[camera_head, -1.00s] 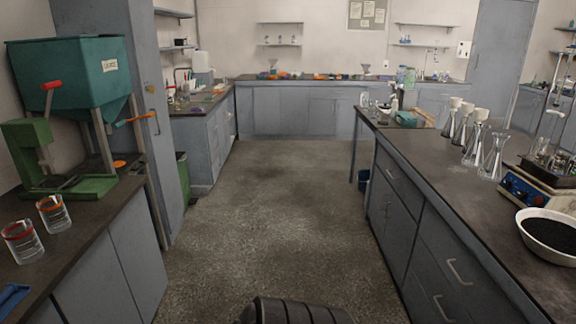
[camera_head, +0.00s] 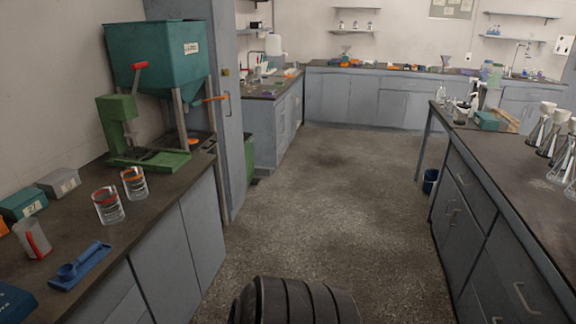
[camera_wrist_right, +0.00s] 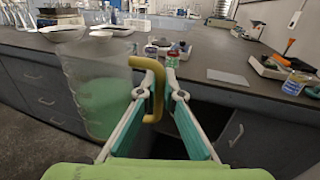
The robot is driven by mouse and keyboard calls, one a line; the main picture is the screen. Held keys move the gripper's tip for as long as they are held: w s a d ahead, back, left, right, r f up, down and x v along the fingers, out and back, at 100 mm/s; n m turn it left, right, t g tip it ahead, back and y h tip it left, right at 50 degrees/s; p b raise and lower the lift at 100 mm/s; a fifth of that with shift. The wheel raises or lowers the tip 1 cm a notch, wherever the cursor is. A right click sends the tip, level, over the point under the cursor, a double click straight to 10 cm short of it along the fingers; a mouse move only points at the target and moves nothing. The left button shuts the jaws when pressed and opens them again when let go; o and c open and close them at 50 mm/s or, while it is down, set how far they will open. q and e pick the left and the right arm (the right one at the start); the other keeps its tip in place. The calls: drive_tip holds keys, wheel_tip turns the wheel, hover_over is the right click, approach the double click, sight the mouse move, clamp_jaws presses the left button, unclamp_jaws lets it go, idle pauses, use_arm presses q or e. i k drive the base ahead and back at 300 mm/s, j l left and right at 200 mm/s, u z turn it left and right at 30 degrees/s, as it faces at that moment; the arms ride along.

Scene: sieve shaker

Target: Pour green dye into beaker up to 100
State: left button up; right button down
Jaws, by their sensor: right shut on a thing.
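In the right wrist view, my right gripper (camera_wrist_right: 162,92) is shut on the yellow handle of a clear jug (camera_wrist_right: 82,75). The jug holds green dye (camera_wrist_right: 105,105) and stands off to the left of the fingers, clear of the bench behind it. In the head view, one glass beaker with a red rim (camera_head: 108,206) and one with an orange rim (camera_head: 134,183) stand on the left counter. Both look empty; their scale marks are too small to read. Neither gripper shows in the head view.
A blue tray with a scoop (camera_head: 80,267), a translucent cup with a red mark (camera_head: 33,239) and small boxes (camera_head: 58,182) share the left counter (camera_head: 150,218). A green machine (camera_head: 140,140) stands behind. Conical flasks (camera_head: 540,130) line the right bench. The floor aisle (camera_head: 330,200) is clear.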

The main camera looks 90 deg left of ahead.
sight(106, 200)
drive_tip(key=u, duration=1.6)
drive_tip(key=i+j+u, duration=0.1)
drive_tip(key=u, duration=0.75)
drive_tip(key=i+u, duration=0.15)
drive_tip(key=u, duration=0.25)
drive_tip(key=i+u, duration=0.2)
drive_tip(key=u, duration=0.2)
drive_tip(key=i+u, duration=0.15)
drive_tip(key=u, duration=0.25)
drive_tip(key=i+l+u, duration=0.5)
drive_tip(key=u, duration=0.25)
drive_tip(key=i+l+u, duration=0.15)
drive_tip(key=l+u, duration=0.2)
drive_tip(key=i+l, duration=0.15)
drive_tip(key=l, duration=0.25)
drive_tip(key=i+l+u, duration=0.1)
drive_tip(key=l, duration=0.3)
drive_tip(key=i+l, duration=0.2)
drive_tip(key=l, duration=0.2)
drive_tip(key=i+l, duration=0.15)
drive_tip(key=l, duration=0.25)
drive_tip(key=u, duration=0.05)
